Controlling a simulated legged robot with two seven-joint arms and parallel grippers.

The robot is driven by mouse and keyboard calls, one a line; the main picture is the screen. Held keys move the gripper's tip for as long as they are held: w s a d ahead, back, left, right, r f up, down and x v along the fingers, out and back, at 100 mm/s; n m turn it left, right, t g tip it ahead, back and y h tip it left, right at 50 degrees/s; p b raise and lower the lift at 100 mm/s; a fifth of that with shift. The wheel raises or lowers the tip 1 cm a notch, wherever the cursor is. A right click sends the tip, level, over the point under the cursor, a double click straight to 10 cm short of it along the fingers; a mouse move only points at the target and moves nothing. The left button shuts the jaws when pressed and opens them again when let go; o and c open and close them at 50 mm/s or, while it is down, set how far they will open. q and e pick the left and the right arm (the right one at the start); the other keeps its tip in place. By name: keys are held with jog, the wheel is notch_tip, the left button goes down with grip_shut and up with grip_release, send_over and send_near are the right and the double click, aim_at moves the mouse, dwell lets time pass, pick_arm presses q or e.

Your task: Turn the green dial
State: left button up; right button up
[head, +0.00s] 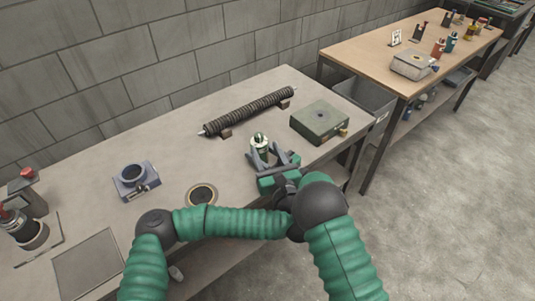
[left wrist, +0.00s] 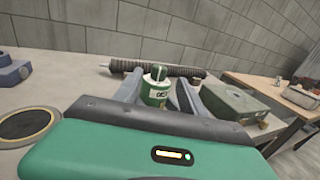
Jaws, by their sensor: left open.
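The green dial (head: 259,148) is a small upright green cylinder with a pale band and a knob-like top, near the front edge of the grey bench. In the left wrist view the dial (left wrist: 155,90) stands ahead, between the two fingers as seen from there. My left gripper (head: 272,157) is open, its grey fingers pointing toward the dial, one on each side in the picture. It also shows in the left wrist view (left wrist: 158,92). I cannot tell whether a finger touches the dial. Its lower part is hidden behind the gripper. My right gripper is not seen.
A grey-green box (head: 320,122) stands to the right. A second, wooden-topped table (head: 375,52) stands farther right.

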pick_arm(q)
jog(key=shift+v, duration=0.8)
